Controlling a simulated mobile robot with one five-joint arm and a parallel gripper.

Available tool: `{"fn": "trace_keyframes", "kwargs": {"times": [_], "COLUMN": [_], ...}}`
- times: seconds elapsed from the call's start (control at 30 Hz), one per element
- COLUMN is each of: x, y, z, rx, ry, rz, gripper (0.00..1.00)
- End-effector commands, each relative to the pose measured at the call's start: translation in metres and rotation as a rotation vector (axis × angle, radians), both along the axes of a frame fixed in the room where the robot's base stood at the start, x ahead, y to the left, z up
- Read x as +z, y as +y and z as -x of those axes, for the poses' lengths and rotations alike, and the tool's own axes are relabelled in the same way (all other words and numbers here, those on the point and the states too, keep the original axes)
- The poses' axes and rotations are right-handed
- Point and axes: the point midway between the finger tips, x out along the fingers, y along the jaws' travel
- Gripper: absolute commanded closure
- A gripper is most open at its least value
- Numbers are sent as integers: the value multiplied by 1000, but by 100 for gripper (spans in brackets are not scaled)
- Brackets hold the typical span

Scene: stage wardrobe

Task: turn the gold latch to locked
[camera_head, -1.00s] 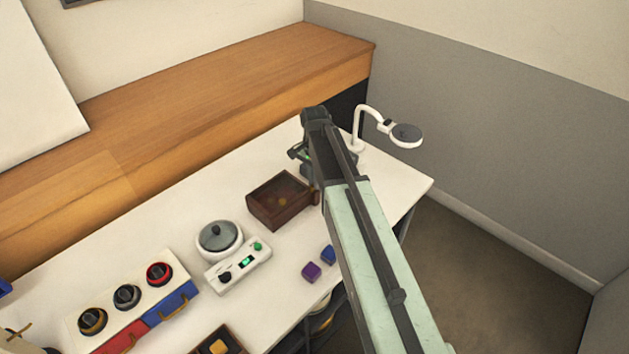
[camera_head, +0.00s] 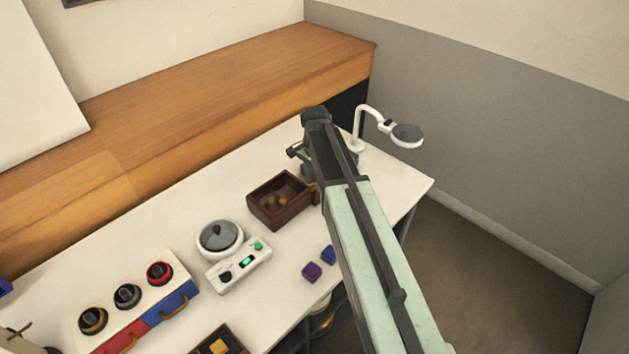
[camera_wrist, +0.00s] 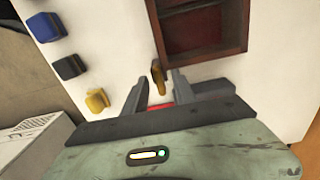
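A gold-ringed knob (camera_head: 92,320), which looks like the gold latch, is at the left end of a white panel in the head view. Its pointer setting is too small to read. My gripper (camera_wrist: 159,84) is far from it, at the right part of the table beside a dark brown open box. In the wrist view its two grey fingers stand apart. A small gold-brown piece (camera_wrist: 158,76) by the box edge shows in the gap between the tips, with space on both sides. I cannot tell whether it is part of the box. In the head view my arm hides the fingertips.
The brown box (camera_head: 260,215) stands mid-table. Left of it are a round-topped scale (camera_head: 240,272) and the panel's grey (camera_head: 127,296) and red (camera_head: 160,273) knobs above coloured drawers. Purple (camera_head: 312,271) and blue (camera_head: 329,254) blocks lie near the front edge. A white lamp (camera_head: 405,135) stands behind my arm.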

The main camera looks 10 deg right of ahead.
Motion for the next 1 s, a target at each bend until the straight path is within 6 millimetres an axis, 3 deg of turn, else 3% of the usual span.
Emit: {"fn": "trace_keyframes", "kwargs": {"times": [0.27,0.6,0.7,1.0], "x": [10,70,80,78], "y": [-1,0,1,1], "z": [0,0,0,0], "rx": [0,1,1,1], "ry": [0,0,0,0], "rz": [1,0,0,0], "gripper": [67,67,67,67]}}
